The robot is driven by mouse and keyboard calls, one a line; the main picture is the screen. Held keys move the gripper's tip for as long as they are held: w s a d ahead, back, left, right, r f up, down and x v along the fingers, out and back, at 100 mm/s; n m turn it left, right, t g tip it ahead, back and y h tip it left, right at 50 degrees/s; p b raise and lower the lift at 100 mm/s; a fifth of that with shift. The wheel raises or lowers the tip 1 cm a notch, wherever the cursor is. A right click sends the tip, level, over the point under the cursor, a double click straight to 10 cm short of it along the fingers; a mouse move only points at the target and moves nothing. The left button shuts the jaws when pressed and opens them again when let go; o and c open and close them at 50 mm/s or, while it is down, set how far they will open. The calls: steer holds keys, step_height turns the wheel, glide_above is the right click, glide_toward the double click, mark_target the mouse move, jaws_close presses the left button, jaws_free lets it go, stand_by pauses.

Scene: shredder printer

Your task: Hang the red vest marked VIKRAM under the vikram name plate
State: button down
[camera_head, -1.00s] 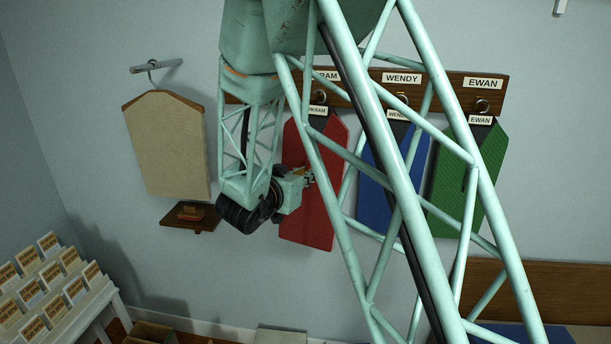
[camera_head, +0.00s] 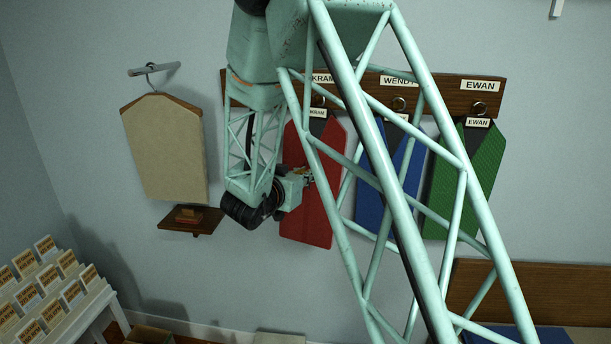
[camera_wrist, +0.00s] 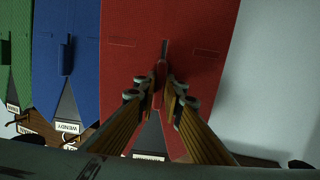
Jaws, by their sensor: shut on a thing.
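The red vest (camera_head: 312,218) hangs upright at the wall below the partly hidden name plate ending in KRAM (camera_head: 322,78). Its dark collar carries a small white label (camera_head: 317,112) just under that plate's hook (camera_head: 318,101). An arm strut crosses this area, so I cannot tell whether the vest's loop is on the hook. My gripper (camera_head: 304,181) is at the vest's front. In the wrist view my gripper (camera_wrist: 163,72) is shut on a small red tab at the middle of the red vest (camera_wrist: 180,25); that view is upside down.
A blue vest (camera_head: 368,205) and a green vest (camera_head: 455,190) hang beside it on the wooden hook board (camera_head: 440,93). A card rack (camera_head: 50,290) stands lower left.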

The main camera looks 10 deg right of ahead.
steer(key=shift+w+d+f, duration=0.1)
steer(key=shift+w+f, duration=0.1)
stand_by(0.7)
